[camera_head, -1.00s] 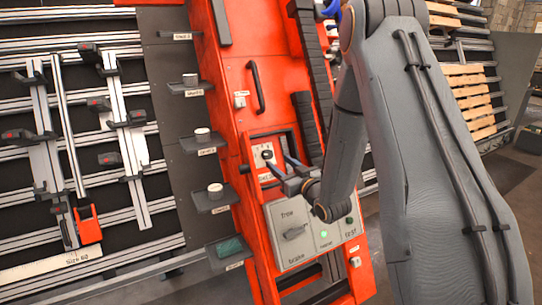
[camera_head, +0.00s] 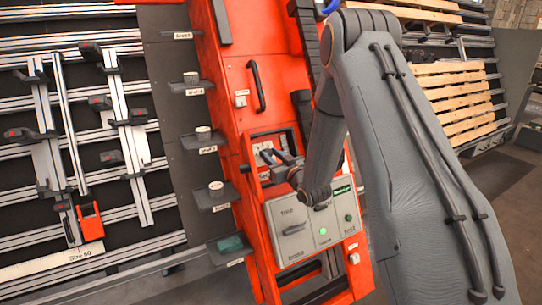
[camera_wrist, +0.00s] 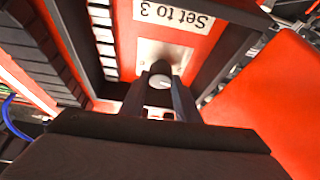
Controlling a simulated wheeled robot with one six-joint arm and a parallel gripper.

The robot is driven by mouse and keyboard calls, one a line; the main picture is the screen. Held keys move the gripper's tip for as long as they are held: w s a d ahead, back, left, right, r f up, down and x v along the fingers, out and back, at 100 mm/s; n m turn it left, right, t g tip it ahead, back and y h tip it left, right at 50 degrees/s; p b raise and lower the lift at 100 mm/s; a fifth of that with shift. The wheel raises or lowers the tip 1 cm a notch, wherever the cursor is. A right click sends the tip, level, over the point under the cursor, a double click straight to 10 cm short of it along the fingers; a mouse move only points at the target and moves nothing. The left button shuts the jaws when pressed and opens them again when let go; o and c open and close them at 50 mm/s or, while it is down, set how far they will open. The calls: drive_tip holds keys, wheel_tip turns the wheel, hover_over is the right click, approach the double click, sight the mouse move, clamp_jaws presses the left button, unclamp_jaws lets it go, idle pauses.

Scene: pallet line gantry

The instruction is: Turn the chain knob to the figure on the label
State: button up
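The chain knob (camera_wrist: 160,82) is a small dark knob with a pale round face, seen in the wrist view in a recess of the orange gantry. A white label (camera_wrist: 173,14) by it reads "Set to 3", upside down in that view. My gripper (camera_wrist: 160,90) has its two dark fingers apart, one on each side of the knob. Whether they touch it I cannot tell. In the head view my gripper (camera_head: 275,158) reaches into the recess and hides most of the knob. I cannot read the knob's present setting.
Below the recess is a grey control panel (camera_head: 290,240) with a lever and a lit green lamp (camera_head: 323,231). Small dark shelves (camera_head: 215,196) with cups stand to the left. A black handle (camera_head: 257,86) is above. The recess has dark side walls close to my fingers.

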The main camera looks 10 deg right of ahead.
drive_tip(key=c, duration=0.4)
drive_tip(key=shift+o, duration=0.2)
drive_tip(key=shift+m, duration=0.4)
drive_tip(key=m+h, duration=0.2)
drive_tip(key=m, duration=0.1)
drive_tip(key=shift+a, duration=0.2)
drive_tip(key=shift+r+m+h+b, duration=0.1)
drive_tip(key=shift+m+h+b, duration=0.15)
drive_tip(key=shift+m+h, duration=1)
drive_tip(key=shift+m+h+b, duration=0.2)
drive_tip(key=shift+m+h, duration=0.25)
drive_tip(key=shift+m, duration=1.5)
drive_tip(key=o, duration=1)
drive_tip(key=shift+o, duration=0.2)
